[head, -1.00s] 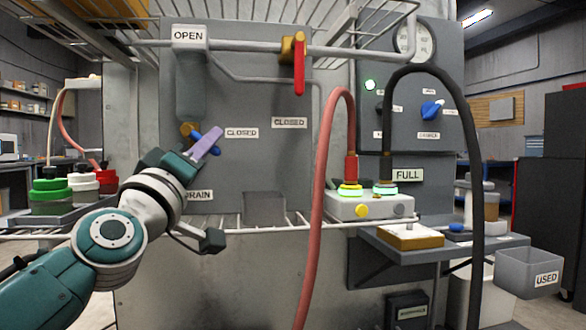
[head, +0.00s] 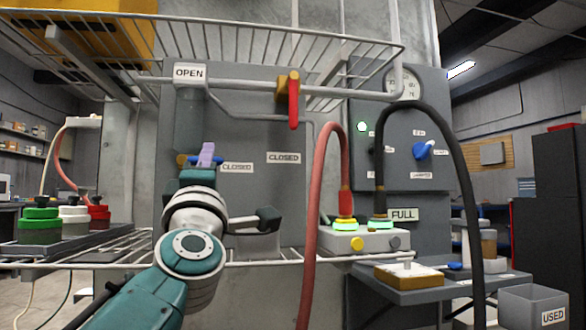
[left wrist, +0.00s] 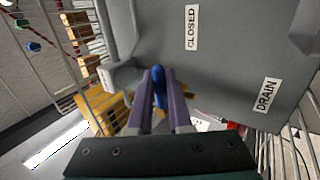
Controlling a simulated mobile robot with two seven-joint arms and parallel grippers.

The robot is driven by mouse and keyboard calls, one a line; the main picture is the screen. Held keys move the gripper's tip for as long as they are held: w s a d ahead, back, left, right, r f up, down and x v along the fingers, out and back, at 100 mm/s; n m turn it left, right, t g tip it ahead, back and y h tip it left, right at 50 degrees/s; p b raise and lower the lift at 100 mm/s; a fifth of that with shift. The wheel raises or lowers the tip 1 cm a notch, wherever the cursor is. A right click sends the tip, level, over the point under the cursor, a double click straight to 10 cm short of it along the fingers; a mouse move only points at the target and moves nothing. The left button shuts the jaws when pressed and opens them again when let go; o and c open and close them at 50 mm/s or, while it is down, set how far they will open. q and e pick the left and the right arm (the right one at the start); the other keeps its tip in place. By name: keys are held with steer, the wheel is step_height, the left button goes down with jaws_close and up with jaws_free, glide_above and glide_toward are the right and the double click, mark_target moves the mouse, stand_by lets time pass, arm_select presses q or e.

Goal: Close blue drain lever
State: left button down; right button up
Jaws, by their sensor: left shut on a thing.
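The blue drain lever (head: 219,160) lies roughly level in the head view, with its brass valve body (head: 181,160) to its left. It sits below the grey vertical pipe and left of a CLOSED label (head: 237,168). My left gripper (head: 206,153) has its purple fingers at the lever. In the left wrist view the blue lever (left wrist: 158,86) lies between the two purple fingertips, which are shut on it. The gripper hides part of the lever and the DRAIN label in the head view. My right gripper is not in view.
A red-handled valve (head: 293,105) is on the pipe above right. A wire shelf (head: 265,38) hangs overhead, and a wire rack edge (head: 285,255) runs below. A red hose (head: 318,190) and a black hose (head: 462,180) arch at the right.

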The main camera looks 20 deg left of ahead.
arm_select(q)
steer(key=shift+r, duration=0.1)
stand_by(0.3)
steer(key=c, duration=0.8)
jaws_free()
steer(key=shift+c, duration=0.2)
steer(key=v, duration=1)
